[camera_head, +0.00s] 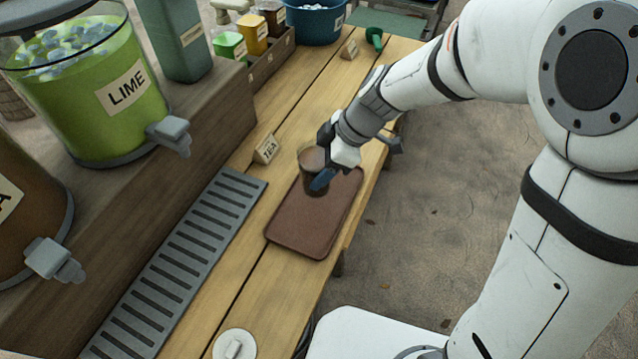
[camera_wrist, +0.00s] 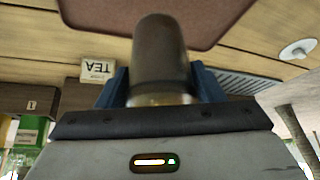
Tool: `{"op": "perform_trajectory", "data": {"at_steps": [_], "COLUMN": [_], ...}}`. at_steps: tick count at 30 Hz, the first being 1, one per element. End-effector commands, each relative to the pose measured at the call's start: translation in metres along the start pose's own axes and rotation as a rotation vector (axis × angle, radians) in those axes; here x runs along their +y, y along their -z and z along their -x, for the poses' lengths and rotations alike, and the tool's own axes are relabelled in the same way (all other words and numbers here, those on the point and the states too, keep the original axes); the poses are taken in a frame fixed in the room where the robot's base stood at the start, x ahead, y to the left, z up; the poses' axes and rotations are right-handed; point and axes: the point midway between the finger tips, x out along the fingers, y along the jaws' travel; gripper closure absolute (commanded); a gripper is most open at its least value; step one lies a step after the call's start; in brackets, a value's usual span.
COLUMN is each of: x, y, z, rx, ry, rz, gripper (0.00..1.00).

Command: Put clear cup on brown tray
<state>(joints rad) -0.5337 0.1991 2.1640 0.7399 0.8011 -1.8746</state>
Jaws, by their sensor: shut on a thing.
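The clear cup (camera_head: 311,158) looks brownish, with a visible round rim, at the far end of the brown tray (camera_head: 292,228). My gripper (camera_head: 322,179) is shut on the cup, one dark blue finger showing on the near side. In the wrist view the cup (camera_wrist: 159,50) stands between both blue fingers (camera_wrist: 161,88), with the tray (camera_wrist: 90,12) beyond it. The cup's lower part is partly hidden by my gripper in the head view. I cannot tell whether the cup touches the tray. The visible part of the tray is empty.
A grey drip grate (camera_head: 180,265) runs left of the tray. A TEA sign (camera_head: 266,149) stands close to the cup. A lime dispenser (camera_head: 95,95) stands on the raised shelf at left. A white round item (camera_head: 234,345) lies at the near end of the table.

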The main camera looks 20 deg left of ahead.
Motion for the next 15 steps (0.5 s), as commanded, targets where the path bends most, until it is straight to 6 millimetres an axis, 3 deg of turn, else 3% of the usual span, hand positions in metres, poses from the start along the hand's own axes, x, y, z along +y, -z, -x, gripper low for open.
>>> {"op": "perform_trajectory", "data": {"at_steps": [15], "x": [0.001], "y": [-0.024], "z": [-0.043], "rx": [0.001], "ry": [-0.002], "rz": [0.0], "gripper": [0.77]}}
